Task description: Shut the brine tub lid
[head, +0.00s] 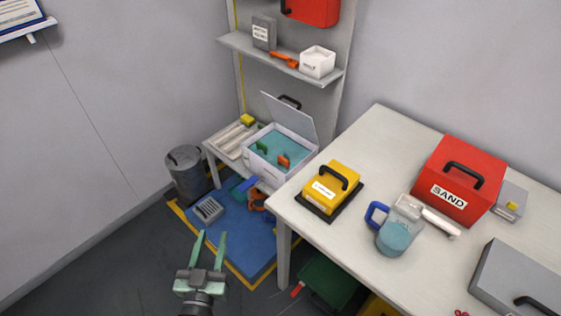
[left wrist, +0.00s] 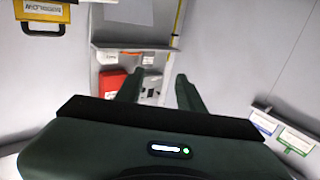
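The brine tub (head: 261,166) is a white box with teal liquid inside, on a low bench at the back. Green and orange pieces show in the liquid. Its pale grey lid (head: 289,118) stands open, raised and leaning back at the tub's far side, with a dark handle behind its top edge. My left gripper (head: 211,235) is in front of the bench, lower left of the tub and well apart from it. Its two green fingers are spread with nothing between them; they also show apart in the left wrist view (left wrist: 159,73). My right gripper is not in view.
A table (head: 355,138) at the right holds a yellow box (head: 329,190), a jug (head: 397,236) and a red sand box (head: 459,180). A bin (head: 187,173) stands left of the bench. A blue mat (head: 232,238) lies on the floor. A shelf (head: 270,57) hangs above the tub.

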